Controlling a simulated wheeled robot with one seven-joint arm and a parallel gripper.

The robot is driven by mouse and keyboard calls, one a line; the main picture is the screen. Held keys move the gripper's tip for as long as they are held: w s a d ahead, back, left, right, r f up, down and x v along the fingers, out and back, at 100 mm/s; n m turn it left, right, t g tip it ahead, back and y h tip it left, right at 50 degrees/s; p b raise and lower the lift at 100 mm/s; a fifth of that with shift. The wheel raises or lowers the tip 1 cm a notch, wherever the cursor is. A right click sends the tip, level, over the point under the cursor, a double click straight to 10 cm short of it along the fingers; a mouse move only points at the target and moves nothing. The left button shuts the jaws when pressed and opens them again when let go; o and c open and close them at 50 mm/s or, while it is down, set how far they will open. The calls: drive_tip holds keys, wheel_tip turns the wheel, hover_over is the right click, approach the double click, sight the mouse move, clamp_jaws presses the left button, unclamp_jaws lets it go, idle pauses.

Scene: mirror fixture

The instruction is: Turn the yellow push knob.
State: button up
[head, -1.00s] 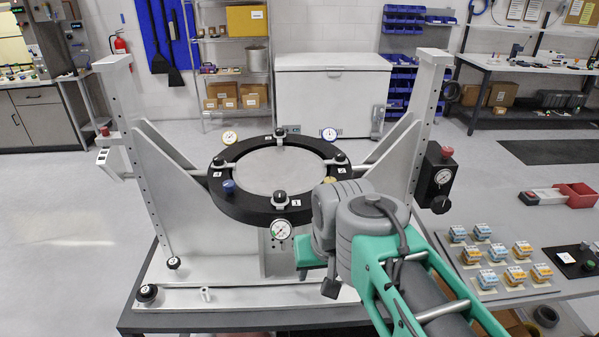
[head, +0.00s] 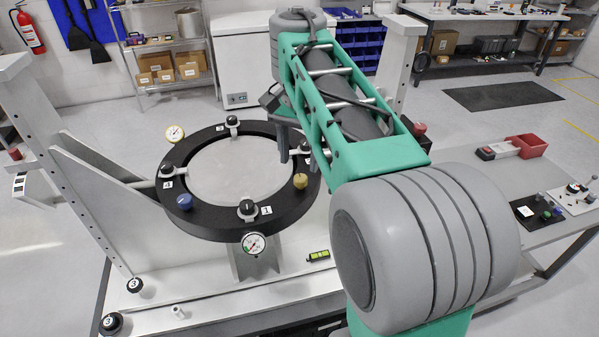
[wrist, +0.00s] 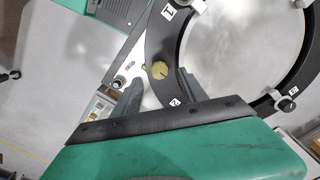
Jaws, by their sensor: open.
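The yellow push knob (head: 300,181) sits on the front right of the black mirror ring (head: 208,224), right of the label 1. In the wrist view the yellow knob (wrist: 160,70) shows as a round disc with a dark line on it, between my fingertips in the picture. My gripper (head: 294,156) is open and empty, with its fingers pointing down above the right side of the ring. In the wrist view my gripper (wrist: 158,80) has its two dark fingers spread apart. I see no contact with the knob.
A blue knob (head: 184,201) and black clamps, such as the front one (head: 248,209), stand on the ring. A front gauge (head: 253,243) and left gauge (head: 175,133) are at its edge. A small level (head: 318,255) lies on the base.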

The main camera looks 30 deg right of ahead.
sight(300, 178)
wheel_tip(300, 178, down, 5)
drive_tip(key=b, duration=0.2)
drive_tip(key=shift+b, duration=0.35)
drive_tip(key=shift+r, duration=0.1)
drive_tip(key=shift+c, duration=0.2)
clamp_jaws()
